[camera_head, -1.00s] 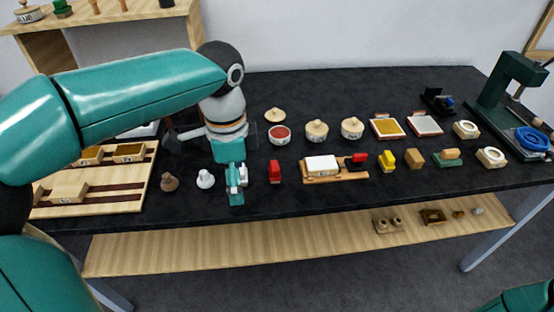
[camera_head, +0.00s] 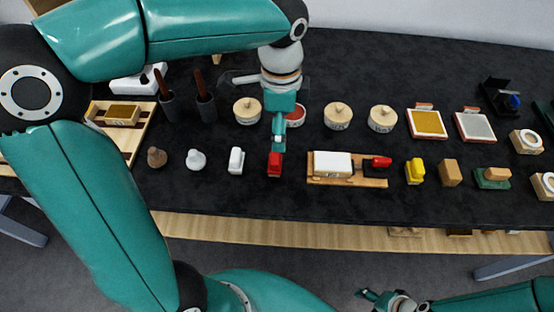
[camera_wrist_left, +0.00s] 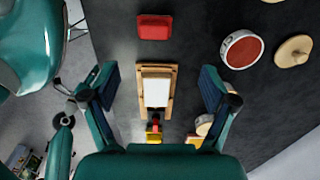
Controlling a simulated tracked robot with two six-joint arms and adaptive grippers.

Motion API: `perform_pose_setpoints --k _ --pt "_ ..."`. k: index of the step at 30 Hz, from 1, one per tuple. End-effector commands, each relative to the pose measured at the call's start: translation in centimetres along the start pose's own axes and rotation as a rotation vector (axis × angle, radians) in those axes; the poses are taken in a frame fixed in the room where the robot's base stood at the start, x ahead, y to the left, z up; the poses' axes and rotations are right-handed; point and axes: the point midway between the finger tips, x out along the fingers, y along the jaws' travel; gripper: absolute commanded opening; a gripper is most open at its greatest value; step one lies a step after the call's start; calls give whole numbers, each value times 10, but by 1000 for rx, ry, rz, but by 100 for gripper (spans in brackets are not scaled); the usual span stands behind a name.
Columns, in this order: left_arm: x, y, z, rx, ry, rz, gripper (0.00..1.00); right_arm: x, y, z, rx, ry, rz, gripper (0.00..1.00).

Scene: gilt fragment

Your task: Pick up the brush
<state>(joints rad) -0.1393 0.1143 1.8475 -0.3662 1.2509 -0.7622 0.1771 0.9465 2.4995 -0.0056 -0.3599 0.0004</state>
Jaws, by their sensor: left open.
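Two brown handles that look like brush handles stand up from dark cups at the back left in the head view, one on the left (camera_head: 161,80) and one on the right (camera_head: 201,82). I cannot tell for sure which thing is the brush. My right gripper (camera_head: 374,296) is small at the bottom edge.
A white block (camera_head: 236,160) and a yellow block (camera_head: 415,172) stand in the front row. Lidded pots (camera_head: 338,116) and a red-filled bowl (camera_head: 296,116) stand behind. A wooden tray (camera_head: 137,146) is at the left. Bare dark table lies along the front edge.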

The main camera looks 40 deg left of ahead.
Motion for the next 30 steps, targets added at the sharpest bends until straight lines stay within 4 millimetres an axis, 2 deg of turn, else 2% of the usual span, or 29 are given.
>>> perform_pose_setpoints --k 3,7,17,25,30 --pt "29 1 3 -7 -4 5 85 3 1 0 -1 0 0 59" --pt "50 1 4 -10 -3 4 85 4 1 0 -1 1 0 59" --pt "73 3 7 -11 -2 3 85 5 2 0 -1 1 0 59" --pt "110 9 13 -12 -2 4 85 5 2 0 0 1 0 59" --pt "117 8 12 -11 0 1 85 5 2 0 -1 1 0 59"
